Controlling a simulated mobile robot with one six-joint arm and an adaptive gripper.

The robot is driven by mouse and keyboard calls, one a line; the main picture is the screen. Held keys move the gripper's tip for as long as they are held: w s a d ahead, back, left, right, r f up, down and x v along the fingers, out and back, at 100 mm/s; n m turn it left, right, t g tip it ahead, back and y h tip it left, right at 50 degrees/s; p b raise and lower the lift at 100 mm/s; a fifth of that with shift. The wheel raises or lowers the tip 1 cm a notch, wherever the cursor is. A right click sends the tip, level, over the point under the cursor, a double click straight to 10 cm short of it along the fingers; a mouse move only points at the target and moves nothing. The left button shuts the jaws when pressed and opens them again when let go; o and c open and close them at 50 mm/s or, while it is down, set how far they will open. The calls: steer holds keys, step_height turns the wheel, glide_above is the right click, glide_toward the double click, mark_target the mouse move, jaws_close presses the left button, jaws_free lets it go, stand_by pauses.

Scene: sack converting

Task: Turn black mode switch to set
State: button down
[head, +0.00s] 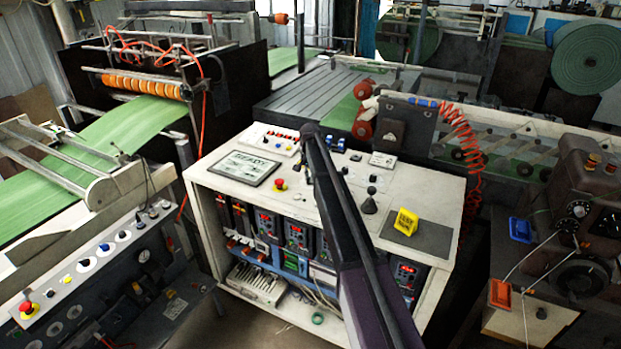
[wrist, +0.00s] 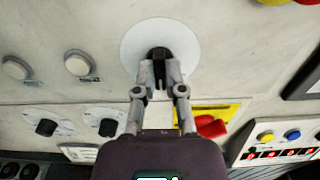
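The black mode switch (wrist: 158,51) is a small black knob on a round white plate (wrist: 187,40), at the top middle of the wrist view. My gripper (wrist: 161,73) has its two fingers drawn close together at the knob, one on each side, and they appear shut on it. The fingertips partly cover the knob, so its pointer and any position marks cannot be read. In the head view my dark arm crosses the white control console (head: 450,190). There the gripper and the switch are mostly hidden behind the arm.
In the wrist view, two black knobs (wrist: 46,127) (wrist: 108,127), grey buttons (wrist: 77,64) and a red switch (wrist: 211,126) on a yellow plate are nearby. On the console, a READY display (head: 245,168), a red stop button (head: 279,184) and a yellow block (head: 406,221) surround my arm.

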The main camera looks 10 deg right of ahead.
steer(key=shift+d, duration=0.2)
steer(key=shift+a, duration=0.1)
steer(key=shift+n, duration=0.3)
steer(key=shift+s, duration=0.1)
steer(key=n, duration=0.4)
steer(key=shift+n, duration=2.2)
